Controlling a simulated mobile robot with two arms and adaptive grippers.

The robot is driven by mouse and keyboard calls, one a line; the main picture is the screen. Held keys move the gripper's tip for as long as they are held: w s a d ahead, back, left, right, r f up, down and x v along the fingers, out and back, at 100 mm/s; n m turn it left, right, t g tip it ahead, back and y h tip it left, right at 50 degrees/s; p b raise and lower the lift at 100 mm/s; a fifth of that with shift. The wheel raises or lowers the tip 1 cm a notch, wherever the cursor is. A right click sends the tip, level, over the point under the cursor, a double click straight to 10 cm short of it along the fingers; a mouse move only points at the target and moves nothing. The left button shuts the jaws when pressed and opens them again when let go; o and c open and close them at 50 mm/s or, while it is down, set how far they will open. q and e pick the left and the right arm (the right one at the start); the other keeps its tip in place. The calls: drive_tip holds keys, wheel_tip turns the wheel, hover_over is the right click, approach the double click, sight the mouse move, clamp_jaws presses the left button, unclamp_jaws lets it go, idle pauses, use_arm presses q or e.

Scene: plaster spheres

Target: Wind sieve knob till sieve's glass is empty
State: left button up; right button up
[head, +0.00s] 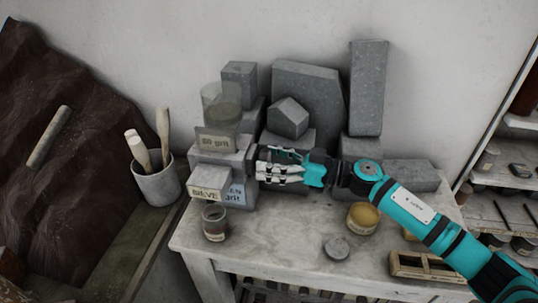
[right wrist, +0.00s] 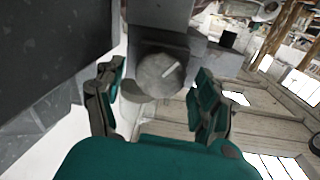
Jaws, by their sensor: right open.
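The sieve (head: 236,165) is a grey block-like machine with labels, one reading "SIEVE", at the left end of the table. A clear glass (head: 222,102) stands on top; its lower part looks grey-green, but the fill level is hard to tell. A small glass jar (head: 214,223) with dark contents stands in front. The sieve knob (right wrist: 160,73), round and grey with a pale slanted line, shows in the right wrist view; the gripper hides it in the head view. My right gripper (head: 259,165) is open, its fingers either side of the knob with visible gaps. My left gripper is out of view.
Grey stone blocks (head: 308,95) crowd the table's back. An ochre-filled bowl (head: 362,218), a round grey lid (head: 336,248) and a wooden box (head: 425,268) sit on the table (head: 285,240) to the right. A tool pot (head: 157,182) stands left.

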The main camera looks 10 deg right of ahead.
drive_tip(key=shift+w+a, duration=0.1)
drive_tip(key=shift+a, duration=0.15)
drive_tip(key=c, duration=1.1)
drive_tip(key=shift+c, duration=0.2)
drive_tip(key=n, duration=0.2)
drive_tip(key=shift+n, duration=0.4)
drive_tip(key=shift+f+n+y+b, duration=0.1)
drive_tip(key=shift+n+y+b, duration=0.45)
drive_tip(key=shift+n, duration=1.45)
drive_tip(key=shift+h, duration=0.25)
